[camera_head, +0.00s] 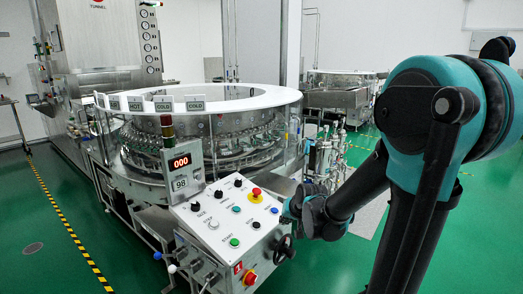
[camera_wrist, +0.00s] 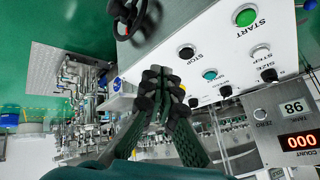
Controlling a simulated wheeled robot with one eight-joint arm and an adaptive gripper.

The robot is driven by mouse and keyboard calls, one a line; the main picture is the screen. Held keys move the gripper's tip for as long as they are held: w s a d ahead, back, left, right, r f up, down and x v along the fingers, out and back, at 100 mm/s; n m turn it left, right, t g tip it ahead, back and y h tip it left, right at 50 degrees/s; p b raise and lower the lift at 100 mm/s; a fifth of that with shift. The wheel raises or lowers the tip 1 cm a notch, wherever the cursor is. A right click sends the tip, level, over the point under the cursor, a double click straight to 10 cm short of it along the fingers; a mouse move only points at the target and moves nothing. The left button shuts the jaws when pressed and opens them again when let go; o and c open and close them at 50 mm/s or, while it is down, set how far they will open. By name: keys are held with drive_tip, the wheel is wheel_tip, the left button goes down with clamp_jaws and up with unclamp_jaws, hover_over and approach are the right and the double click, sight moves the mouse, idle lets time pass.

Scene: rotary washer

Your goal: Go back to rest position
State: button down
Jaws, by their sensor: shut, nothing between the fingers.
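My gripper (camera_wrist: 160,82) is shut and empty in the wrist view, its dark fingertips together in front of the white control panel (camera_wrist: 225,48). I cannot tell whether the tips touch the panel. In the head view my gripper (camera_head: 300,208) is at the panel's right edge, partly hidden by my own wrist. My arm reaches in from the right. The panel (camera_head: 205,214) carries a green START button (camera_head: 234,242), several knobs and a red button (camera_head: 256,194). The washer's red display (camera_head: 180,162) reads 000.
A black handwheel (camera_head: 284,248) sits on the panel's right side, close below my gripper. The round washer (camera_head: 290,98) stands behind the panel. Metal piping (camera_head: 328,155) stands behind my gripper. Green floor (camera_head: 330,265) is clear in front, right of the panel.

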drive_tip(key=s+d+f+g+h, duration=0.1)
drive_tip(key=s+d, duration=0.2)
drive_tip(key=s, duration=0.3)
drive_tip(key=s+d+f+n+g+h, duration=0.1)
drive_tip(key=s+d+f, duration=0.1)
drive_tip(key=s+d, duration=0.2)
drive_tip(key=s+d+f+g, duration=0.1)
drive_tip(key=s+d, duration=0.3)
drive_tip(key=s, duration=0.6)
drive_tip(key=shift+f+n+h, duration=0.3)
drive_tip(key=shift+f+h, duration=0.1)
drive_tip(key=shift+f, duration=0.25)
drive_tip(key=shift+w, duration=0.1)
idle(2.2)
